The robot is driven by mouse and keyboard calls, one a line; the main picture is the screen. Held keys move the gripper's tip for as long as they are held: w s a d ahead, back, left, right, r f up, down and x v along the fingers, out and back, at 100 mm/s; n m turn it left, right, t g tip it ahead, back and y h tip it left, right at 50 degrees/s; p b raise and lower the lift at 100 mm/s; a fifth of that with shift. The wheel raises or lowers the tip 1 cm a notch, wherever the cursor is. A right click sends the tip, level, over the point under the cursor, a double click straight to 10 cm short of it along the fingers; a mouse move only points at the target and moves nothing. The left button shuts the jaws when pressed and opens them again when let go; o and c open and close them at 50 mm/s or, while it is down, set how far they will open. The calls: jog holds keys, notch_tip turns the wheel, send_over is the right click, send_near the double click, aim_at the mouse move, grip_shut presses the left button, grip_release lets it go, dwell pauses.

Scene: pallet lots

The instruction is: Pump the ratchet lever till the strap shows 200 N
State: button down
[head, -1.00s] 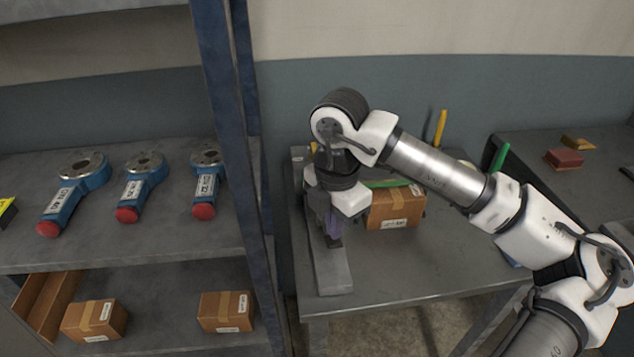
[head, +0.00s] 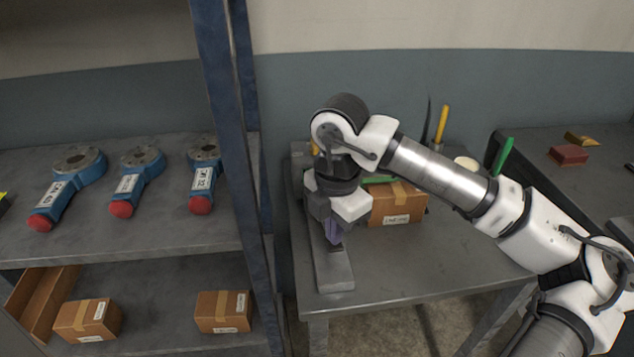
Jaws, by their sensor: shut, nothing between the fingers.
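My gripper (head: 334,243) points down over a long grey metal bar (head: 334,274) at the left side of the grey table, with its fingertips at or just above a small dark part on it. The fingers are shut with nothing seen between them. A cardboard box (head: 398,206) stands right behind the gripper, with a green strap (head: 378,179) across its top. My wrist hides the strap's left part and whatever lies at the bar's far end. I cannot make out the ratchet lever for certain, and no force reading is legible.
A blue shelf post (head: 236,150) stands close left of the table (head: 440,268). The shelf holds several blue tools with red ends (head: 130,185) and boxes (head: 222,311) below. A second table (head: 600,180) at right bears a red block (head: 568,155). The first table's front right is clear.

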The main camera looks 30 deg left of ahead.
jog(key=shift+s+d+f+b, duration=0.1)
jog(key=shift+f+b, duration=2.05)
jog(key=shift+f, duration=0.2)
notch_tip(320, 180, up, 12)
jog(key=p, duration=0.6)
jog(key=shift+w+a, duration=0.2)
jog(key=shift+w, duration=0.15)
jog(key=shift+w+r, duration=0.1)
jog(key=shift+r, duration=0.05)
